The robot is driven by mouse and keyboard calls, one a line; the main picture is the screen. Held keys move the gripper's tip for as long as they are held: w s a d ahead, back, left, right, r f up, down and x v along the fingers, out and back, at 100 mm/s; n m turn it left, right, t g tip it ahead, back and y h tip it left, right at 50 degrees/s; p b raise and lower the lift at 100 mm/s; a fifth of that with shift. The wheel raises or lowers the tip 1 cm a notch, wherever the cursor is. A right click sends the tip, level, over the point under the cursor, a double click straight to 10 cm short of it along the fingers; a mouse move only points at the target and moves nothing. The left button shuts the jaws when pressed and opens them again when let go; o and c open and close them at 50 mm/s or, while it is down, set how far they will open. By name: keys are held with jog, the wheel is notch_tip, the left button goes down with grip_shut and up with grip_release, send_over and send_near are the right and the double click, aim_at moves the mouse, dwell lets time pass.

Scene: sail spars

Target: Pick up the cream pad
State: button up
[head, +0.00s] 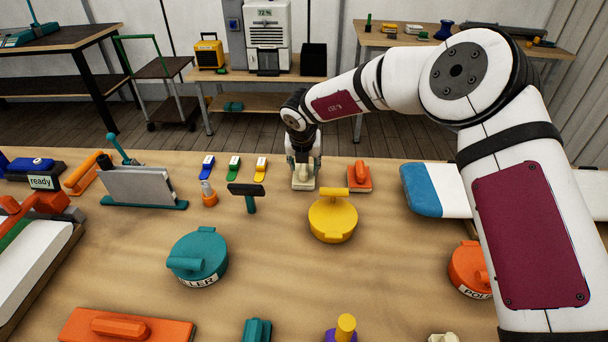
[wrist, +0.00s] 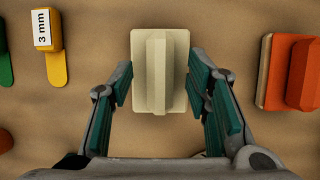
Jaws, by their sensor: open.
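The cream pad (wrist: 178,72) is a flat rectangular block with a raised ridge handle along its middle. It lies on the table in the wrist view. In the head view the cream pad (head: 303,182) shows just below my gripper (head: 303,160), which hides part of it. In the wrist view my gripper (wrist: 165,98) is open, with one teal-padded finger on each side of the pad's near part. A small gap seems to show between the fingers and the ridge; whether they touch the pad's edges I cannot tell.
An orange pad (head: 359,177) lies close to the right. Blue, green and yellow gauge tags (head: 260,168) lie to the left. A yellow round pot (head: 333,217) and a dark green scraper (head: 247,196) stand nearer. Bare table lies between them.

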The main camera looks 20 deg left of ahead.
aim_at(304, 166)
grip_shut()
jog(key=shift+r, duration=0.1)
notch_tip(304, 166, up, 18)
jog(key=b, duration=0.1)
dwell(0.7)
